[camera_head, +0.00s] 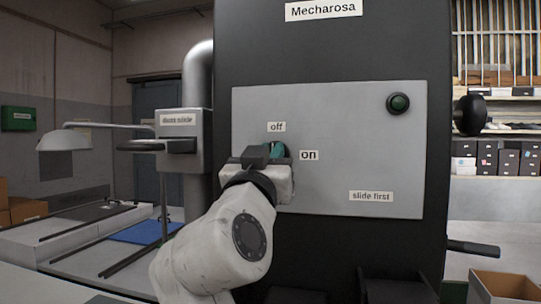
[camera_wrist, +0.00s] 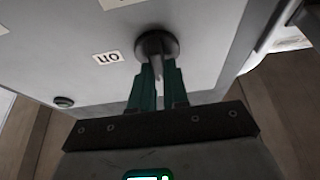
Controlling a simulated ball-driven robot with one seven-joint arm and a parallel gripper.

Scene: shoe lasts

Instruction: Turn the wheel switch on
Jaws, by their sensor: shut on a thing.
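The wheel switch (camera_wrist: 157,43) is a dark round knob with a raised grip, on the light grey panel (camera_head: 340,130). My gripper (camera_wrist: 158,86) has its two teal fingers shut on the knob's grip in the wrist view. In the head view my gripper (camera_head: 276,151) is at the panel's left part and mostly hides the switch. The "off" label (camera_head: 276,127) is just above it and the "on" label (camera_head: 309,155) is to its right. I cannot tell which label the knob points to.
The panel is on a dark machine marked "Mecharosa" (camera_head: 323,9). A grey box with a pipe (camera_head: 184,138) stands left. An open cardboard box (camera_head: 508,287) is at lower right.

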